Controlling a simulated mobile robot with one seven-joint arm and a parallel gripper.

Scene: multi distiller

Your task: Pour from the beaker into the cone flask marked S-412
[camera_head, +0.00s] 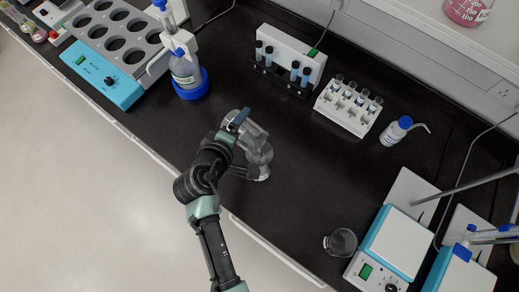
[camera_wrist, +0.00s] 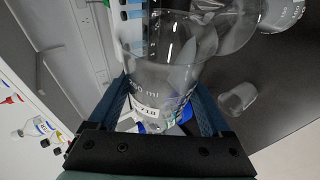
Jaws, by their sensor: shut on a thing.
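My gripper (camera_head: 238,122) is shut on a clear glass beaker (camera_head: 253,135). In the wrist view the beaker (camera_wrist: 160,70) sits between my two fingers (camera_wrist: 162,105), with white graduations and a label that seems to read 718. The beaker looks tilted, its mouth close to a clear cone flask (camera_head: 261,163). The flask (camera_wrist: 238,22) also shows at the top right of the wrist view. Its mark is not readable. I cannot make out any liquid in either vessel.
Another glass vessel (camera_head: 341,242) stands near the front edge beside a hotplate stirrer (camera_head: 400,240). A wash bottle (camera_head: 396,131), a white vial rack (camera_head: 347,108), a blue-ringed bottle (camera_head: 187,77) and a water bath (camera_head: 105,50) stand around. The bench between them is mostly clear.

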